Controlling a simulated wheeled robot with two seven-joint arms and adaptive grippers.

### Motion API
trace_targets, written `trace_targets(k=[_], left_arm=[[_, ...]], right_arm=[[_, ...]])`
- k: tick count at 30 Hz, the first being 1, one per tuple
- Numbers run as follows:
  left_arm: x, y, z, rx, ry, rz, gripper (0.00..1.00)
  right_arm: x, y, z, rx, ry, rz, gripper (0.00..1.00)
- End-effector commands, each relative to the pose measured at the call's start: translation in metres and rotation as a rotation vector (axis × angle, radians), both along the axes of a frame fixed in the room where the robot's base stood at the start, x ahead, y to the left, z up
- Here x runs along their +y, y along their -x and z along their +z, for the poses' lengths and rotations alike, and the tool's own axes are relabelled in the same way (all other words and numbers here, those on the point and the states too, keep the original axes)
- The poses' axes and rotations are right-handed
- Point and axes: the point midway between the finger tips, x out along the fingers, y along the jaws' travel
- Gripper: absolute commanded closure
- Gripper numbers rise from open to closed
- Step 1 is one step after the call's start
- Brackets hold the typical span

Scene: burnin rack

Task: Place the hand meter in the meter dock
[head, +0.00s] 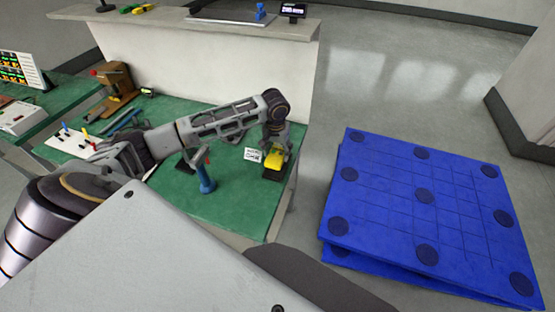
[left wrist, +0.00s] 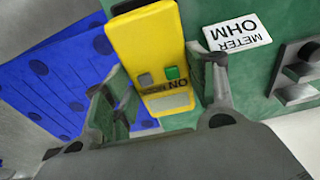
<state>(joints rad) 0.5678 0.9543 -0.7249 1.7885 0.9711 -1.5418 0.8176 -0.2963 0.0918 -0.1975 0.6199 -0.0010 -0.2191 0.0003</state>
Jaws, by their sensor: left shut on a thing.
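The yellow hand meter (head: 275,160) is at the right end of the green bench, beside a white card reading OHM METER (head: 253,155). In the left wrist view the meter (left wrist: 148,50) lies between the two fingers, with a grey button, a green button and a pale label showing. My left gripper (head: 274,148) is shut on it from above. A dark piece (head: 271,175) shows just under the meter's near end and may be the meter dock; whether the meter touches or sits in it I cannot tell. My right gripper is not in view.
A blue-handled tool (head: 206,180) stands on the green bench (head: 240,212) left of the meter. Several small tools and a brown fixture (head: 117,80) are farther left. Blue pallets (head: 395,222) lie on the floor to the right. A white counter (head: 220,65) stands behind the bench.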

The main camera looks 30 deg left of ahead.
Motion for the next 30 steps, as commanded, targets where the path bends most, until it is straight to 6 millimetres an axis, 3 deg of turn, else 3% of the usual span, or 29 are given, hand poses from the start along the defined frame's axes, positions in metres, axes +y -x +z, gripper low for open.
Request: trace_targets(k=[15, 30], left_arm=[[0.0, 0.0, -0.047, 0.0, 0.0, 0.0, 0.77], [0.0, 0.0, -0.052, 0.0, 0.001, 0.0, 0.77]], right_arm=[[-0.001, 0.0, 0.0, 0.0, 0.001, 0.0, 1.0], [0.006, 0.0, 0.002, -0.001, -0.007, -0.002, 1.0]])
